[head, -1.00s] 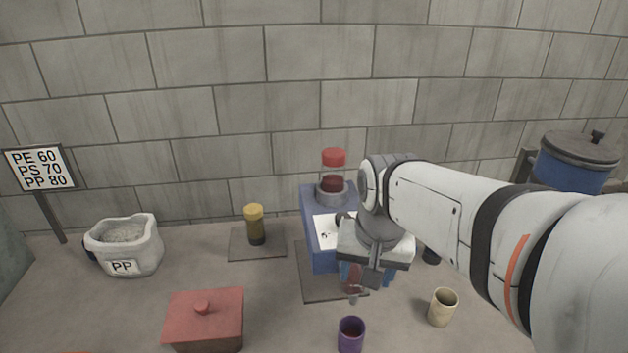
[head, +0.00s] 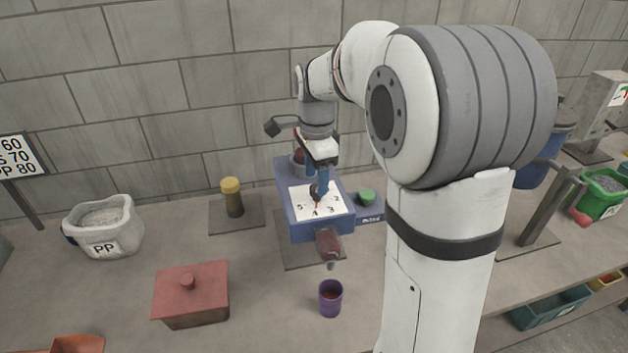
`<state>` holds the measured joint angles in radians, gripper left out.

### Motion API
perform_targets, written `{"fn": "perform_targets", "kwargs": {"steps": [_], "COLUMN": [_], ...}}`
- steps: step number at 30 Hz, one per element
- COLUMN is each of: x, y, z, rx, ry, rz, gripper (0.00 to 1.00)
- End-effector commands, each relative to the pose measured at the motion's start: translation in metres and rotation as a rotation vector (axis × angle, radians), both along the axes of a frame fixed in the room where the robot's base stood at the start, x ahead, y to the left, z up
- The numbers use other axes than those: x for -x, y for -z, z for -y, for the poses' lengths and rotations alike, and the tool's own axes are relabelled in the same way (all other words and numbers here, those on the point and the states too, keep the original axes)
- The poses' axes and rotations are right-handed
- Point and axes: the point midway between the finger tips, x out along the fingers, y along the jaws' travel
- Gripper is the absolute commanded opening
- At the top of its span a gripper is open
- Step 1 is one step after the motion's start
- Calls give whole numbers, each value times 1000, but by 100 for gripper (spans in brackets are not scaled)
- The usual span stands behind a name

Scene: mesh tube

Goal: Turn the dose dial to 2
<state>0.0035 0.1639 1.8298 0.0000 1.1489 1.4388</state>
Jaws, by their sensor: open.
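The dose dial (head: 317,196) sits on a white numbered plate (head: 333,213) on top of the blue dosing machine (head: 313,233). The figures 5, 4, 3 and 2 show along the plate's front part. A thin red pointer is at the dial, toward the 4, but its exact reading is too small to tell. My gripper (head: 321,184) points down over the dial with its jaws open, one on the near right side of it. The dial is partly hidden by the jaws, and I cannot tell whether they touch it.
A purple cup (head: 330,299) stands below the machine's brown spout (head: 328,246). A green button (head: 365,195) is right of the machine. A red lidded box (head: 192,293), a yellow-topped post (head: 231,197) and a PP sack (head: 104,228) are left. My arm hides much of the right.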

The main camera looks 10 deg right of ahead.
Motion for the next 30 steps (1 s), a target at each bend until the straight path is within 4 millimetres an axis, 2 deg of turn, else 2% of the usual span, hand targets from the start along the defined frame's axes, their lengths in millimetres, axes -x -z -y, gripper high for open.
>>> {"fn": "perform_targets", "kwargs": {"steps": [6,15,30], "x": [0,0,0], "y": [21,24,24], "z": [0,-1,-1], "rx": [0,0,0], "ry": [-2,-3,-4], "rz": [-1,1,1], "gripper": [54,54,13]}}
